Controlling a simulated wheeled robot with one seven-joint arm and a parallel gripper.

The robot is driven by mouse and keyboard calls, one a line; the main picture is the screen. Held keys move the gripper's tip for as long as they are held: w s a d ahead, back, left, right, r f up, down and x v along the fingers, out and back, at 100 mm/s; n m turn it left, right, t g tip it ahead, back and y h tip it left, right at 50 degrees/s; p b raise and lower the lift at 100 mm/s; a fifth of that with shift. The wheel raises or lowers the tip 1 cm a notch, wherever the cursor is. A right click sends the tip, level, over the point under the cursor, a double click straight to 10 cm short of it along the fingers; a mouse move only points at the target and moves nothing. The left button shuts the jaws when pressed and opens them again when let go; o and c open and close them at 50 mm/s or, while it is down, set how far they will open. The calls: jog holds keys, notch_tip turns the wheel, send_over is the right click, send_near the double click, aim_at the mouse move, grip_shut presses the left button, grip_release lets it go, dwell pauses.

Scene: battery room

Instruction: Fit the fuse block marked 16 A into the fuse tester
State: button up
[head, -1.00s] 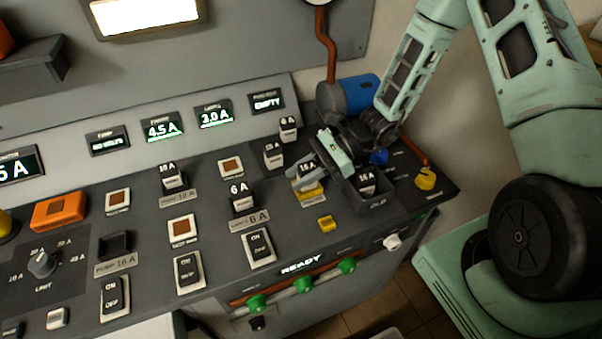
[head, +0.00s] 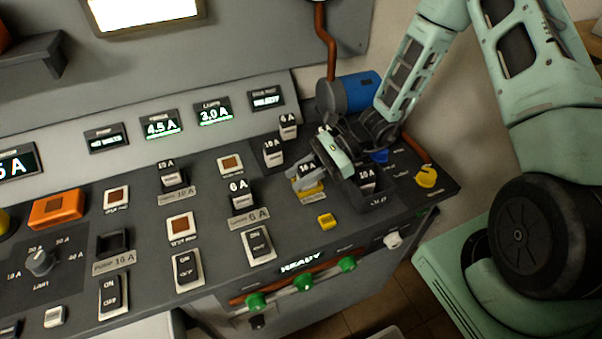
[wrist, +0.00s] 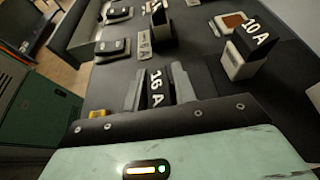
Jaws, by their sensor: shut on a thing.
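My gripper (head: 303,184) is shut on a dark fuse block (head: 307,169) with white lettering. In the wrist view the block (wrist: 156,88) reads 16 A and stands between the two grey fingers (wrist: 158,92). The block is right over the yellow fuse tester (head: 314,191) on the console. The fingers hide its lower end, so I cannot see how deep it sits. A small screen (head: 266,99) on the back panel is lit with a short word that is hard to read.
Blocks marked 10 A (head: 273,152) and 6 A (head: 288,126) stand behind. A yellow button (head: 326,221) is in front. The pump 16 A socket (head: 113,242) is at the left.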

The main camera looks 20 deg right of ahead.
jog(key=o, duration=0.8)
jog(key=shift+c, duration=0.2)
jog(key=shift+p+v, duration=0.55)
jog(key=shift+v, duration=0.3)
jog(key=shift+p+v, duration=2.05)
jog(key=shift+v, duration=2.6)
jog(key=s+a+r+n+h, duration=0.6)
jog(key=s+r+n, duration=0.3)
jog(key=n, duration=0.4)
jog(key=s+a+r+n+h, duration=0.6)
jog(key=s+a+r+n, duration=0.3)
jog(key=s+n, duration=0.2)
jog(key=shift+n+h, duration=0.4)
jog(key=shift+n, duration=0.5)
